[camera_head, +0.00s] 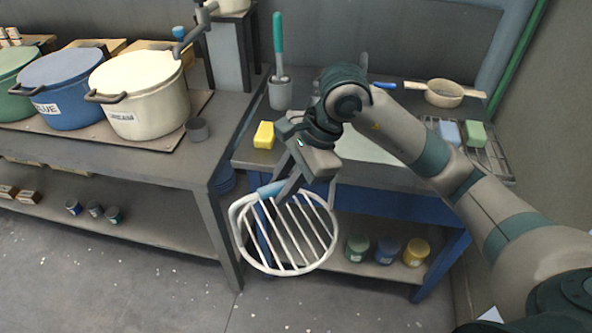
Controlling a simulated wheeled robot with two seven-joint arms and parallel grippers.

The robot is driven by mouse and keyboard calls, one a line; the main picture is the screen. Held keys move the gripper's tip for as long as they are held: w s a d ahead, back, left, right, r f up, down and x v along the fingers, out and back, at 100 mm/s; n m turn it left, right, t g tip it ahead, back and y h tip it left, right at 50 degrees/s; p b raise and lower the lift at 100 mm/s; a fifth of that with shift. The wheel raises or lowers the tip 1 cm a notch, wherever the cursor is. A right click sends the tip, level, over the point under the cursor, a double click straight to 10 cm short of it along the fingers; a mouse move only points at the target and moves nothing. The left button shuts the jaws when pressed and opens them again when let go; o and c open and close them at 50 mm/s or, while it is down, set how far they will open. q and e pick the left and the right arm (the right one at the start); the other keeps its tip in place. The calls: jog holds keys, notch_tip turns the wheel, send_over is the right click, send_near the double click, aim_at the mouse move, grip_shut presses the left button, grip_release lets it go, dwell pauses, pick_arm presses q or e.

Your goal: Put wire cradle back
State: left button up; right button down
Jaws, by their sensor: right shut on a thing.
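The wire cradle (322,221) is a round white rack with parallel bars and a light blue grip on its rim. My right gripper (279,190) is shut on it at the blue grip. The cradle hangs tilted in front of the blue-framed bench (376,203), above the floor and clear of the bench top. My right arm comes in from the right and hides part of the bench top. My left gripper is not in view.
Large green, blue (68,92) and cream (143,97) pots stand on the left counter. A yellow block (264,135), a grey holder (280,94) with a green-handled brush, a small pan (444,93) and a wire rack (488,157) with sponges are on the bench. Several jars stand on its lower shelf.

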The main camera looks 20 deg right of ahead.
aim_at(298, 247)
jog(key=f+n, duration=0.1)
jog(key=s+a+f+n+g, duration=0.1)
jog(key=f+n, duration=0.1)
jog(key=a+f+n+g, duration=0.1)
jog(key=shift+s+f+n, duration=0.25)
jog(key=shift+s+n, duration=0.05)
jog(key=shift+s, duration=0.1)
jog(key=f+n, duration=0.1)
jog(key=s+f+n+g, duration=0.1)
jog(key=f+n, duration=0.1)
jog(key=s+f+n+g, duration=0.1)
jog(key=f+n, duration=0.1)
jog(key=shift+s+d+f, duration=0.15)
jog(key=shift+d+f, duration=0.05)
jog(key=d+f+n, duration=0.1)
jog(key=s+d+f+n+g+h, duration=0.1)
jog(key=f, duration=0.1)
jog(key=s+f+n, duration=0.1)
jog(key=shift+d+f+n+g, duration=0.15)
jog(key=shift+d+n+g, duration=0.15)
jog(key=shift+d+n, duration=0.1)
jog(key=d+f+n, duration=0.1)
jog(key=d, duration=0.1)
jog(key=s+d+f, duration=0.1)
jog(key=d+f+n+h, duration=0.1)
jog(key=d, duration=0.1)
jog(key=shift+s+d+f+n+g, duration=0.15)
jog(key=shift+s+d+n+g, duration=0.1)
jog(key=shift+d+n+g, duration=0.1)
